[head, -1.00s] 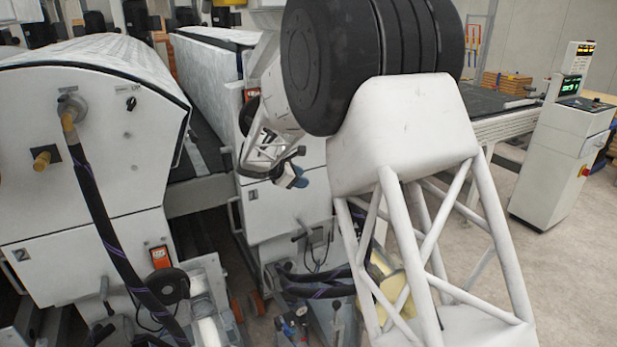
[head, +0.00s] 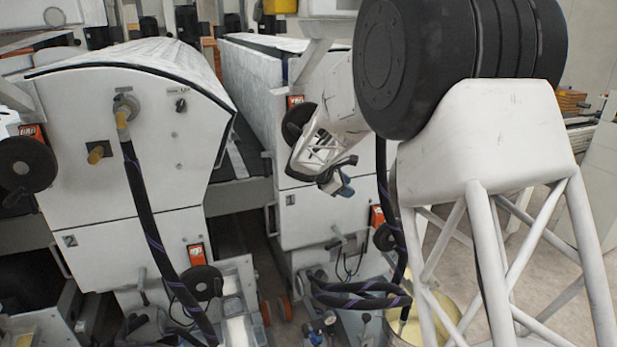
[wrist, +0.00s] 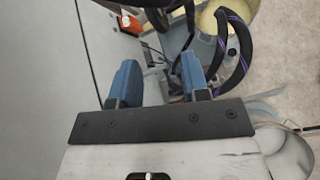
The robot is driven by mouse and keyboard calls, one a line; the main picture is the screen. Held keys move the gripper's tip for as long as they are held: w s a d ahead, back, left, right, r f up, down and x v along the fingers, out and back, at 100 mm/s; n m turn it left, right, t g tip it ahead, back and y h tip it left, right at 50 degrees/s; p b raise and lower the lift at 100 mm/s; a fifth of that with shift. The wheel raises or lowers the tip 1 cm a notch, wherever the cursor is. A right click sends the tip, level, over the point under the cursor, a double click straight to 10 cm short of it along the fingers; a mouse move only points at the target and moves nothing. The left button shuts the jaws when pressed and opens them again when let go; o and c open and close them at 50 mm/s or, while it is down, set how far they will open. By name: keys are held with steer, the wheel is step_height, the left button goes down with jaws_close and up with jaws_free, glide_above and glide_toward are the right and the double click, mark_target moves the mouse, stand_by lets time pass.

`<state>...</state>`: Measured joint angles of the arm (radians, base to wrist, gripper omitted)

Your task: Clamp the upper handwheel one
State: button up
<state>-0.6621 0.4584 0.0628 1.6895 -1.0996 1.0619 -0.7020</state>
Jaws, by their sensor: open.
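An upper black handwheel (head: 297,122) sits beside an orange counter on the right machine's white face, partly behind my arm. Another upper handwheel (head: 25,163) is at the far left. Lower handwheels sit on the left machine (head: 203,283) and right machine (head: 384,238). My gripper (head: 337,182) is open and empty, in front of the right machine, below and right of its upper wheel. In the wrist view its blue fingers (wrist: 158,82) are apart with nothing between them. A dark, cut-off wheel-like shape (wrist: 160,6) is at the top edge.
A thick black hose (head: 147,210) hangs down the left machine's face. More hoses (head: 355,290) loop below my gripper; they also show in the wrist view (wrist: 236,55). A yellowish bucket (head: 405,332) stands on the floor below. A dark gap separates the two machines.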

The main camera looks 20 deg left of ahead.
steer(key=a+f+y, duration=0.5)
steer(key=a+f, duration=0.2)
steer(key=a, duration=0.1)
steer(key=m+t+y, duration=1)
steer(key=m+y, duration=0.5)
glide_toward(266, 171)
steer(key=shift+x, duration=1.8)
steer(key=shift+a, duration=0.15)
steer(key=shift+x, duration=3.8)
steer(key=shift+r, duration=0.1)
